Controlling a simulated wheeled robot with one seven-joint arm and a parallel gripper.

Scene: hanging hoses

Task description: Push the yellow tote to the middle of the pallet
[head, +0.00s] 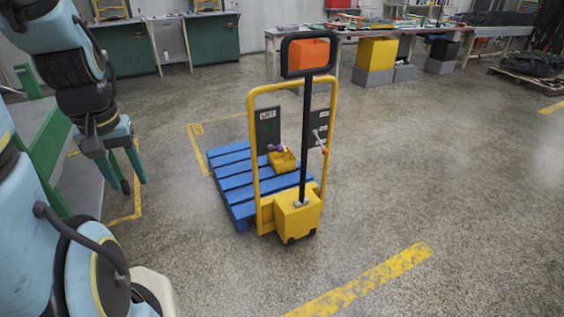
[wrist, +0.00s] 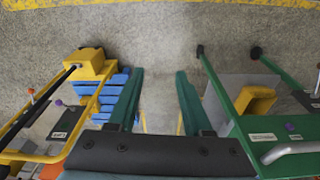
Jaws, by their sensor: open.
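The yellow tote (head: 285,161) sits on the blue pallet (head: 228,172) in the head view, seen through the yellow upright frame of a lift truck. The pallet lies on the floor behind that frame, which hides part of it. My gripper (head: 133,184) is open and empty at the left of the head view, well apart from tote and pallet. Its two teal fingers (wrist: 159,73) point away from the wrist camera.
The yellow lift truck (head: 297,218) stands at the pallet's near end. A green frame with a grey surface (head: 78,172) is beside my arm; in the wrist view a yellow container (wrist: 256,101) shows by it. Benches line the back.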

